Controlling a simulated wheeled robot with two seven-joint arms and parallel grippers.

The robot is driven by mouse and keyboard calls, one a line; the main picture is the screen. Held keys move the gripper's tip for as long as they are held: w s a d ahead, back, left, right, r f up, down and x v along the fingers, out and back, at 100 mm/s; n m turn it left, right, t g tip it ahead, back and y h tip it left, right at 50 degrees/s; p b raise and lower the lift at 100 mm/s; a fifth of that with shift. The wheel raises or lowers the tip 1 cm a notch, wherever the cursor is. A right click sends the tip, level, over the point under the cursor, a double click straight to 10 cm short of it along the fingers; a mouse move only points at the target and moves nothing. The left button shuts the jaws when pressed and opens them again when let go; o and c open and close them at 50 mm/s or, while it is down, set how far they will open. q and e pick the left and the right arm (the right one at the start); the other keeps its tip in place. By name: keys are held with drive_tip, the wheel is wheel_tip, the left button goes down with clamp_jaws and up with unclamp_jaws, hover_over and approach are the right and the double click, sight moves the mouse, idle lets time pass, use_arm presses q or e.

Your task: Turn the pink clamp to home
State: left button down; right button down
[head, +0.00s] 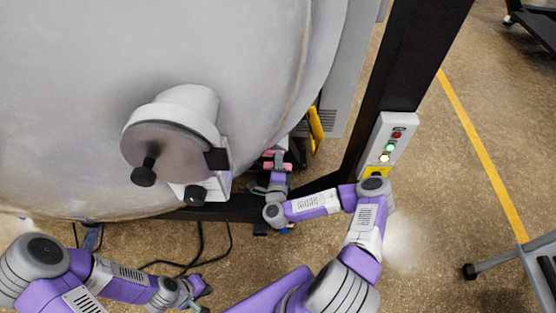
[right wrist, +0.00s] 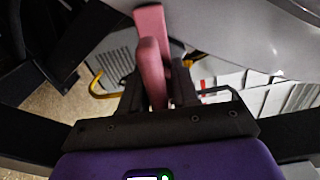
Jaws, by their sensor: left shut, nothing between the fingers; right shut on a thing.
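The pink clamp (head: 276,160) is on the underside of the large grey furnace body, right of the round port, and shows only in part in the head view. In the right wrist view the pink clamp (right wrist: 151,58) stands upright, its lower end between the fingers. My right gripper (head: 277,172) is shut on the pink clamp; its fingers (right wrist: 155,92) also show in the right wrist view. My left gripper (head: 203,289) is at the bottom of the head view, away from the clamp, shut and empty; its fingertips are hard to make out.
The grey furnace body (head: 60,90) fills the upper left, with a round port and black knobs (head: 145,172). A yellow part (head: 316,130) sits behind the clamp. Cables lie on the floor.

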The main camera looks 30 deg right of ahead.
drive_tip(key=shift+m, duration=3.5)
drive_tip(key=c, duration=1.1)
unclamp_jaws()
drive_tip(key=shift+s+a, duration=0.1)
drive_tip(key=p+v, duration=0.1)
drive_tip(key=v, duration=0.6)
drive_tip(key=shift+s+p, duration=0.2)
drive_tip(key=shift+p, duration=0.1)
